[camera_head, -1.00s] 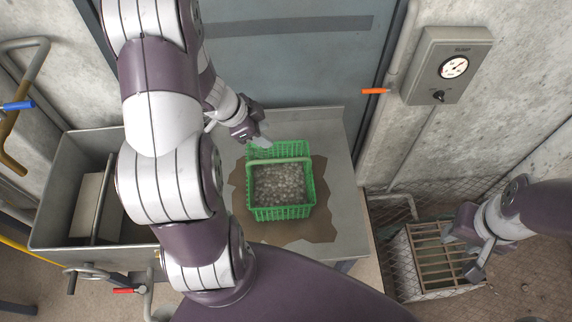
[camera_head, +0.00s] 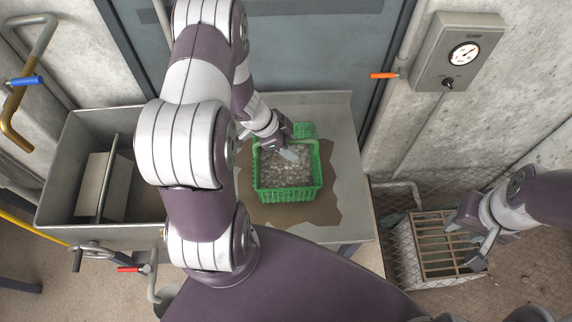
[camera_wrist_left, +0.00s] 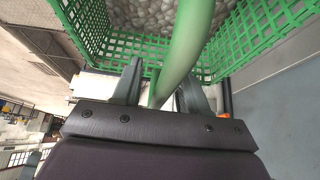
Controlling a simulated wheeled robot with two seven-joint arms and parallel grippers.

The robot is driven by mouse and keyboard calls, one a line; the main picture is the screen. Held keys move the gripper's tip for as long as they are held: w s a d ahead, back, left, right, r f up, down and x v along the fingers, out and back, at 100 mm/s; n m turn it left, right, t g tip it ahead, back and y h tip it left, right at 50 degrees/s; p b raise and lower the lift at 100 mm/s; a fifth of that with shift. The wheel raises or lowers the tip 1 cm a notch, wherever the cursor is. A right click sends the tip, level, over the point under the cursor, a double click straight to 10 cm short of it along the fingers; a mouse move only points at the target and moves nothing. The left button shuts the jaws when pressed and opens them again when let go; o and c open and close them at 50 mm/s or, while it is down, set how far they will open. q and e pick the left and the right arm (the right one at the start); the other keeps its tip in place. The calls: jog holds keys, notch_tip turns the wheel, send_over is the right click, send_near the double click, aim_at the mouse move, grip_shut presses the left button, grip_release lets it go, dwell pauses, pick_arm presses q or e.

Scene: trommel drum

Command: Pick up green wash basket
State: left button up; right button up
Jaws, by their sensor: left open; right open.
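The green wash basket (camera_head: 287,192) is a mesh basket holding grey pebbles, upright on a brown patch on the metal bench. Its green handle arches over the top and shows large in the left wrist view (camera_wrist_left: 186,50). My left gripper (camera_head: 287,150) is over the back part of the basket at the handle. In the left wrist view my left gripper (camera_wrist_left: 158,88) is open, with the handle passing between its two fingers. My right gripper (camera_head: 470,245) is open and empty at the right, apart from the basket.
A metal sink (camera_head: 60,185) adjoins the bench (camera_head: 335,130) on the left. A slatted crate (camera_head: 440,240) stands on the floor at the right below my right gripper. A gauge box (camera_head: 458,52) is on the wall. Bare bench lies right of the basket.

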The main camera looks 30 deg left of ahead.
pick_arm(q)
jog(key=shift+s, duration=0.15)
jog(key=shift+f, duration=0.15)
dwell(0.4)
jog(key=shift+c, duration=0.2)
grip_shut()
dwell(1.2)
